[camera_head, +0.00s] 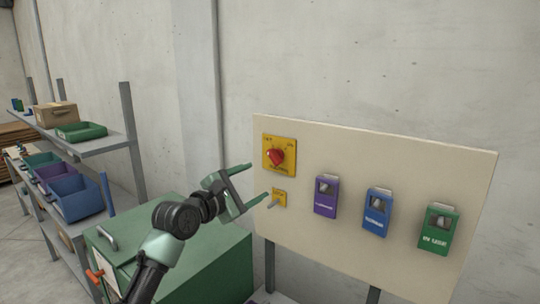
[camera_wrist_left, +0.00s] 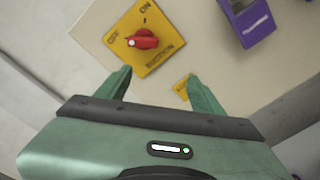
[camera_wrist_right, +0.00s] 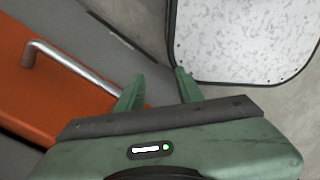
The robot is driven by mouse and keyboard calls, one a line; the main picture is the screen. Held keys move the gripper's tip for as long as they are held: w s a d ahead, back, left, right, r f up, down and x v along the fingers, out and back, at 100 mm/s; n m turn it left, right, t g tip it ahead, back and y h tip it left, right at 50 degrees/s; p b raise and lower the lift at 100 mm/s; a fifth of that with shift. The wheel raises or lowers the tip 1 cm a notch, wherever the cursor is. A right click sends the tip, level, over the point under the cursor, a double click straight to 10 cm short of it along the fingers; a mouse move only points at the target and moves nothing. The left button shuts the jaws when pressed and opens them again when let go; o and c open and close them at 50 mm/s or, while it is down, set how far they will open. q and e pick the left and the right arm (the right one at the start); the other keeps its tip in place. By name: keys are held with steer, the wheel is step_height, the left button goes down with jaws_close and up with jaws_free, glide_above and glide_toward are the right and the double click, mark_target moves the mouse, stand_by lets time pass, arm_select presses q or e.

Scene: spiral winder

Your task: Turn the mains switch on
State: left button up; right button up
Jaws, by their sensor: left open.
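The mains switch is a red rotary knob (camera_head: 276,156) on a yellow plate (camera_head: 269,141) at the upper left of a cream panel. In the left wrist view the red knob (camera_wrist_left: 146,40) has its white mark at its left end, towards the printed OFF; ON is printed at the plate's top corner. My left gripper (camera_head: 258,181) is open and empty, just left of the panel, its fingers pointing towards the switch. The knob lies ahead of the fingertips (camera_wrist_left: 158,75), apart from them. My right gripper (camera_wrist_right: 159,74) is open and empty, away from the panel.
A small yellow plate with a lever (camera_head: 278,198) sits below the switch. Purple (camera_head: 325,197), blue (camera_head: 376,212) and green (camera_head: 438,230) boxes line the cream panel (camera_head: 400,165). A green cabinet (camera_head: 215,265) stands below my left arm. Shelves with bins (camera_head: 78,198) stand left.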

arm_select(q)
glide_toward(273, 157)
steer(key=w, duration=0.2)
steer(key=shift+n+h, duration=0.3)
steer(key=shift+n, duration=0.1)
steer(key=x, duration=0.2)
steer(key=p+x, duration=0.1)
steer(key=x, duration=0.1)
steer(key=p+x, duration=0.1)
steer(key=x, duration=0.1)
steer(key=shift+d+f, duration=0.15)
steer(key=shift+d, duration=0.45)
steer(key=shift+w+d, duration=0.35)
steer(key=shift+w, duration=0.15)
steer(key=c, duration=1.4)
steer(key=shift+o, duration=0.2)
steer(key=shift+f, duration=0.1)
